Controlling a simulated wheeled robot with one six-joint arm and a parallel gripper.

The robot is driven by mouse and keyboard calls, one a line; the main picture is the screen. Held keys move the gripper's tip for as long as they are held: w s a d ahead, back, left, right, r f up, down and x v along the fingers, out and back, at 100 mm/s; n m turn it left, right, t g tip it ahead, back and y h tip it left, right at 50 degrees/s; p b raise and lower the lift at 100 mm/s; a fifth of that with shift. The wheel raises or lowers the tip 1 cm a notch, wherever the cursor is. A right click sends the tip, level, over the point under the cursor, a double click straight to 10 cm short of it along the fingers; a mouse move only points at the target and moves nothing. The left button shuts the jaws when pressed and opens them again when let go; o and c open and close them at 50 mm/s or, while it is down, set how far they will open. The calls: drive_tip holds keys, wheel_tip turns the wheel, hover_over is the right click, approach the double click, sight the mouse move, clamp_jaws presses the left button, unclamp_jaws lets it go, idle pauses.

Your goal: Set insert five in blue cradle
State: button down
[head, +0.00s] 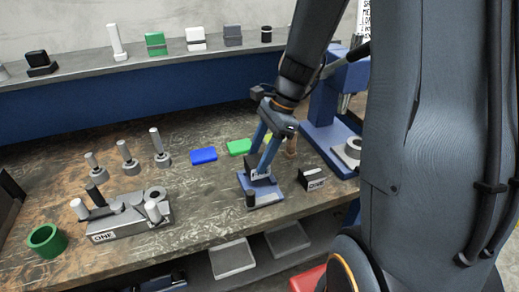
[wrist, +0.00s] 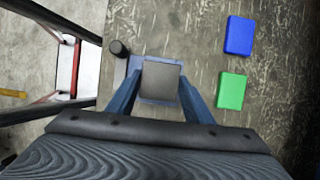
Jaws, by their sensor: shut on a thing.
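My gripper (head: 258,169) points down with its two blue fingers closed on the sides of a dark block, the insert (head: 260,175). In the wrist view the insert's grey top (wrist: 160,83) sits between the fingertips. The plate's edges show around the insert in the wrist view (wrist: 150,61).
Blue (head: 204,156) and green (head: 238,147) pads lie behind. A grey fixture (head: 128,222) with pegs and a green ring (head: 46,240) are left. A blue press (head: 325,120) stands at the right.

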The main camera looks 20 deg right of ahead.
drive_tip(key=shift+f, duration=1.85)
drive_tip(key=shift+f, duration=0.15)
drive_tip(key=c, duration=0.9)
unclamp_jaws()
drive_tip(key=b+v, duration=0.1)
drive_tip(key=v, duration=1.1)
drive_tip(key=shift+s, duration=0.1)
